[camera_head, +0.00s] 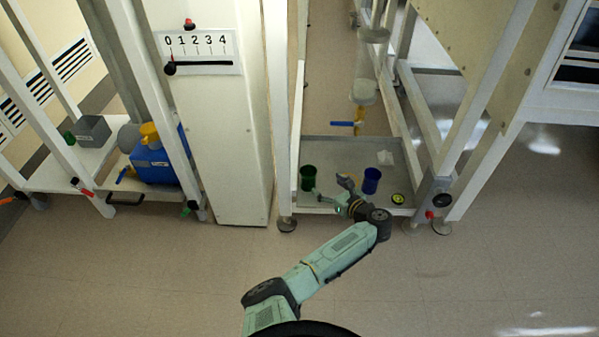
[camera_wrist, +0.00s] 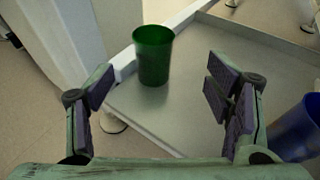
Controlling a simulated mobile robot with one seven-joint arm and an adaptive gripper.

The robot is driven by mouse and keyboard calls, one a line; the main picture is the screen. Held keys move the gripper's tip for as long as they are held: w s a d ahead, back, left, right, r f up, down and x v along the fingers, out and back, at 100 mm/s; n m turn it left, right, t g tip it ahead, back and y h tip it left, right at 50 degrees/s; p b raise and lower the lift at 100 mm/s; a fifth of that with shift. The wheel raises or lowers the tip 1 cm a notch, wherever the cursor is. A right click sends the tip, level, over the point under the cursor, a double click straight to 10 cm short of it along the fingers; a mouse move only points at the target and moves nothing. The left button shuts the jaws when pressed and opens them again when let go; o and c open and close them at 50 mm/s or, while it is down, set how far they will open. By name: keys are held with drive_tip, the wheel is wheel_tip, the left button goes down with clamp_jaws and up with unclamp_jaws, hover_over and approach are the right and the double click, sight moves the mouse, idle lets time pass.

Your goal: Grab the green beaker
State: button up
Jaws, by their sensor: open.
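The green beaker (camera_head: 308,177) stands upright on the low metal tray (camera_head: 340,150), near its left edge. In the wrist view the green beaker (camera_wrist: 154,56) is ahead of my gripper (camera_wrist: 157,92), left of centre between the fingers and beyond their tips. My gripper is open and empty. In the head view my gripper (camera_head: 331,192) is over the tray's front, just to the right of the green beaker and apart from it.
A blue beaker (camera_head: 371,181) stands right of my gripper, close to it; it also shows in the wrist view (camera_wrist: 297,130). A yellow-black round item (camera_head: 398,198) lies further right. Frame posts (camera_head: 283,190) flank the tray. A blue-handled valve (camera_head: 345,123) hangs above it.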

sight(315, 177)
drive_tip(key=b+x, duration=0.1)
drive_tip(key=x, duration=0.2)
drive_tip(key=b+x, duration=0.1)
drive_tip(key=x, duration=0.2)
drive_tip(key=shift+s+f, duration=0.15)
drive_tip(key=shift+f, duration=0.05)
drive_tip(key=shift+a+r+b+x, duration=0.1)
drive_tip(key=shift+b+x, duration=0.25)
drive_tip(key=shift+x, duration=0.55)
drive_tip(key=shift+a+r+b+x, duration=0.15)
drive_tip(key=shift+b+x, duration=0.15)
drive_tip(key=shift+x, duration=0.65)
drive_tip(key=shift+a+r+b+x, duration=0.1)
drive_tip(key=shift+b+x, duration=0.25)
drive_tip(key=shift+x, duration=0.55)
drive_tip(key=shift+s, duration=0.15)
drive_tip(key=shift+c, duration=0.2)
drive_tip(key=c, duration=1)
